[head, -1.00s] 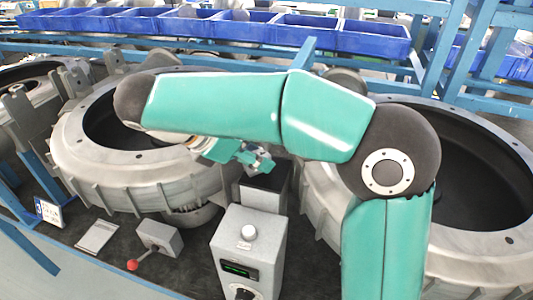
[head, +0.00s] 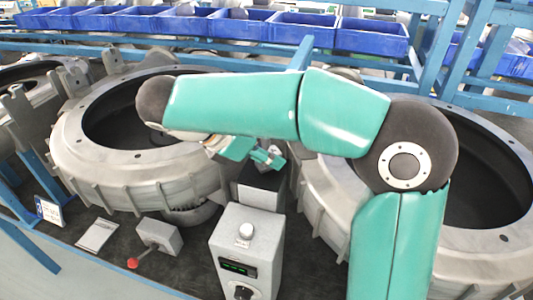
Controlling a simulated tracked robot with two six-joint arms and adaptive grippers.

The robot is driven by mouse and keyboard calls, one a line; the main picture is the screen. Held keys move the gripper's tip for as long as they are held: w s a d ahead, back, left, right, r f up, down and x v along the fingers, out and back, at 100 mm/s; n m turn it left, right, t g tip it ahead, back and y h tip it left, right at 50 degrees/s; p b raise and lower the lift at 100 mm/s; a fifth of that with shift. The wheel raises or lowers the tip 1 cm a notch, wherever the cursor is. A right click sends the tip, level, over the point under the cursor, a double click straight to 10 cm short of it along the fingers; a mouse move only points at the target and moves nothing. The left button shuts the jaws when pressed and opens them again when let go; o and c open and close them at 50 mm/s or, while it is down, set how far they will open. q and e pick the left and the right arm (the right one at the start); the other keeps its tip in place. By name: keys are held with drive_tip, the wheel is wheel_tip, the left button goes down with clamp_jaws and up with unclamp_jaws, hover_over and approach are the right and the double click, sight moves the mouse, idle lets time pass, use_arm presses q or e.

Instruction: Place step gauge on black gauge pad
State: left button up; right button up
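My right gripper (head: 268,158) is small in the head view, at the end of the teal arm that reaches in from the right. It is above and slightly behind a dark-topped block (head: 260,196), which may carry the black gauge pad; I cannot tell for sure. The fingers are small and partly turned away, so I cannot tell whether they are open or shut. I cannot make out a step gauge, in the gripper or on the bench. My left gripper is not in view.
A grey control box (head: 246,240) with a white knob stands in front of the block. A grey box with a red-knobbed lever (head: 160,236) and a flat plate (head: 97,235) lie to the left. Large metal rings (head: 130,165) flank the block. Blue bins (head: 370,37) line the back.

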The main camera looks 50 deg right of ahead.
drive_tip(key=o, duration=0.4)
drive_tip(key=shift+a+f, duration=0.25)
drive_tip(key=shift+f, duration=0.4)
drive_tip(key=shift+r, duration=0.45)
drive_tip(key=v, duration=0.2)
drive_tip(key=shift+w+a+r, duration=0.1)
drive_tip(key=shift+w+r, duration=0.2)
drive_tip(key=p+v, duration=0.1)
drive_tip(key=v, duration=0.1)
drive_tip(key=p+v, duration=0.2)
drive_tip(key=shift+s+r, duration=0.1)
drive_tip(key=shift+r, duration=0.3)
drive_tip(key=shift+a+r+p, duration=0.25)
drive_tip(key=shift+p, duration=0.35)
drive_tip(key=shift+a, duration=0.1)
drive_tip(key=shift+f, duration=0.15)
